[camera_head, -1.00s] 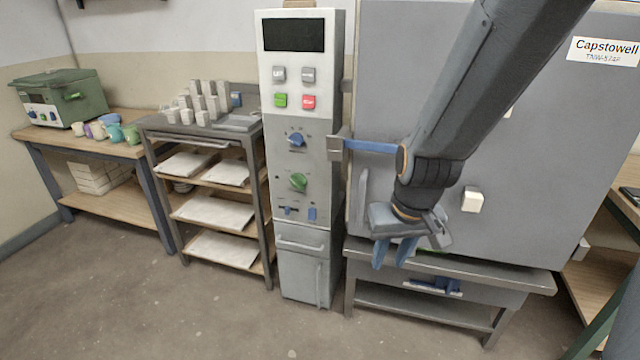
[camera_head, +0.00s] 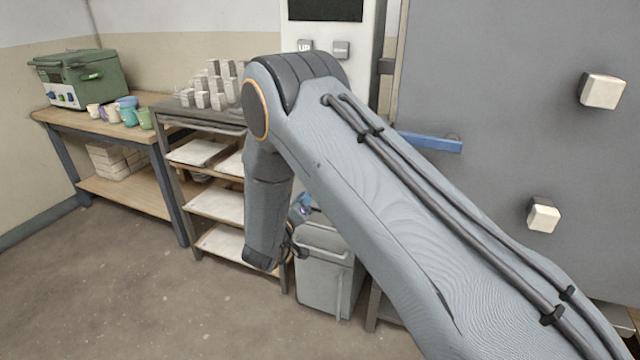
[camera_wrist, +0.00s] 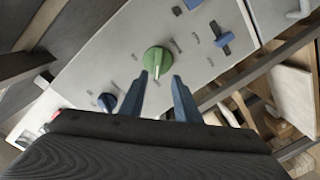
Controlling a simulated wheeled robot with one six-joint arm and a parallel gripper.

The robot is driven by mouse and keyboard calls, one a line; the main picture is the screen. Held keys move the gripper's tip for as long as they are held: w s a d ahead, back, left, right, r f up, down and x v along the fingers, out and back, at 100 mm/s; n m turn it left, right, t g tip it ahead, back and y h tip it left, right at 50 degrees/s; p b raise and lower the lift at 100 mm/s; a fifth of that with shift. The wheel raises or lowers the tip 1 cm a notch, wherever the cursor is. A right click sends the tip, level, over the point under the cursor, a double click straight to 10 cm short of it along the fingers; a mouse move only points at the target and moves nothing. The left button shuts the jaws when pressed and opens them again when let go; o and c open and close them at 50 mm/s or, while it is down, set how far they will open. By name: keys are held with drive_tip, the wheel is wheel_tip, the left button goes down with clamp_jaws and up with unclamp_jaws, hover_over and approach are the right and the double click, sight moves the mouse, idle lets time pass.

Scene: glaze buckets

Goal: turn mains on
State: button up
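The grey control panel (camera_wrist: 110,50) fills much of the wrist view. A round green knob (camera_wrist: 157,60) lies just ahead of and between the fingertips of my gripper (camera_wrist: 161,78). My gripper is open, its two blue fingers apart; I cannot tell whether either touches the knob. In the head view, my arm hides most of the control cabinet (camera_head: 368,30), including the green knob.
A big grey kiln (camera_head: 500,70) with a blue handle (camera_head: 430,143) stands right of the cabinet. A rack with white shelves (camera_head: 215,205) stands to the left. A wooden table (camera_head: 65,118) with a green box (camera_head: 85,78) is beyond. The floor at left is clear.

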drive_tip(key=x, duration=0.8)
drive_tip(key=shift+d+p, duration=0.3)
drive_tip(key=shift+p, duration=0.05)
drive_tip(key=shift+s, duration=0.15)
clamp_jaws()
